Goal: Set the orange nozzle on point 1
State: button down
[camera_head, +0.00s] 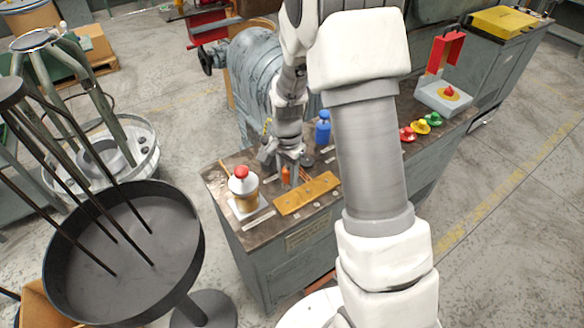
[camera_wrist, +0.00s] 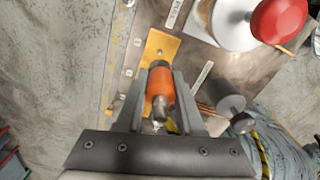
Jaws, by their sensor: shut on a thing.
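My gripper (camera_wrist: 159,88) is shut on the orange nozzle (camera_wrist: 158,82) in the wrist view, with one finger on each side of it. In the head view the nozzle (camera_head: 286,175) is a small orange piece below my gripper (camera_head: 289,163), above or beside the left part of the yellow plate. The yellow plate (camera_head: 310,192) lies along the front of the bench, with small number labels along its front edge. In the wrist view the plate (camera_wrist: 160,46) shows behind the nozzle. I cannot read which mark is point 1 or tell the nozzle's height over the plate.
A bottle with a red cap (camera_head: 244,190) stands on a white pad left of the plate. A blue bottle (camera_head: 323,130) stands behind it. Red, yellow and green buttons (camera_head: 421,126) sit farther right. My arm hides part of the bench (camera_head: 262,230). A dark round rod stand (camera_head: 130,275) is at left.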

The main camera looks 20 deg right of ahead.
jog(key=shift+s+a+f, duration=0.1)
jog(key=shift+a+f, duration=0.05)
jog(key=shift+f+b, duration=2.25)
jog(key=shift+f, duration=0.75)
jog(key=shift+f+b, duration=0.5)
jog(key=shift+f, duration=0.1)
jog(key=shift+c, duration=2.3)
grip_release()
notch_tip(320, 180, up, 17)
jog(key=shift+r+p, duration=0.1)
jog(key=shift+p, duration=0.9)
notch_tip(320, 180, up, 14)
jog(key=f+p, duration=0.1)
jog(key=p, duration=1)
send_over(288, 201)
jog(key=shift+r, duration=0.15)
